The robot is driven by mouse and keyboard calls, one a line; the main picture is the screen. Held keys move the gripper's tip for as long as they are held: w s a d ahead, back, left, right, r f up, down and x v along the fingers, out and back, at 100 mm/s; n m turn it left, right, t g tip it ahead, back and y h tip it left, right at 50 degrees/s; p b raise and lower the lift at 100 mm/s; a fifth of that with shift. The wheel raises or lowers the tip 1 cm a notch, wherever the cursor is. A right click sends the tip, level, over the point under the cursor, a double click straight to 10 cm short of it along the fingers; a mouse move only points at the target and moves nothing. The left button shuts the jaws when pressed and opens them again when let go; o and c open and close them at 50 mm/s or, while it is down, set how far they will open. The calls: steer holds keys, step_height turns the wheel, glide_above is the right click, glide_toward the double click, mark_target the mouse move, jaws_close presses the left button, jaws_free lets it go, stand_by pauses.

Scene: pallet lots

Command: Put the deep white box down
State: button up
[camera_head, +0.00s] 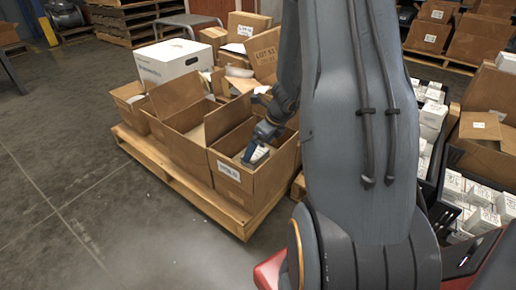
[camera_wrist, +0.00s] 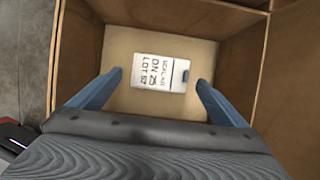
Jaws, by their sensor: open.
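The white box (camera_wrist: 160,72) lies on the floor of an open cardboard carton in the wrist view, with dark print on its upper face. My gripper (camera_wrist: 155,92) is open, its two blue fingers apart on either side of the box, with gaps between them and it. In the head view my gripper (camera_head: 256,152) reaches down into the front carton (camera_head: 232,179), and the white box (camera_head: 259,155) shows in part beside the fingers. How deep the box is cannot be told from above.
The carton walls (camera_wrist: 256,70) stand close around my gripper. More open cartons (camera_head: 176,140) share the wooden pallet (camera_head: 170,183), with a large white box (camera_head: 173,61) behind. Black crates of small white boxes (camera_head: 470,200) stand at right.

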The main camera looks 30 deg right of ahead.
steer(key=a+p+v, duration=0.1)
steer(key=p+v, duration=0.2)
steer(key=v, duration=0.3)
steer(key=shift+d+r, duration=0.25)
steer(key=shift+d, duration=0.3)
steer(key=shift+a, duration=0.1)
steer(key=s+a+r+n+g+y, duration=0.1)
steer(key=a+r+n, duration=0.4)
steer(key=a, duration=0.5)
steer(key=s+a+r+n, duration=0.2)
steer(key=a+r+n, duration=0.3)
steer(key=a, duration=0.5)
steer(key=s+a+r+n+g+y, duration=0.1)
steer(key=a+r+n, duration=0.2)
steer(key=a+n, duration=0.5)
steer(key=s+a+r+n, duration=0.2)
steer(key=s+a+n, duration=0.2)
steer(key=s+n, duration=0.3)
steer(key=s+a+r+n+g+h, duration=0.1)
steer(key=s+a+r+n, duration=0.2)
steer(key=s, duration=0.6)
steer(key=s+a+r+n+g, duration=0.1)
steer(key=s+a+r+n, duration=0.2)
steer(key=s+a+n, duration=0.4)
steer(key=s+n, duration=0.2)
steer(key=n, duration=0.1)
steer(key=shift+a+n+h, duration=0.15)
steer(key=shift+n+h, duration=0.15)
steer(key=shift+h, duration=0.1)
steer(key=shift+w, duration=0.1)
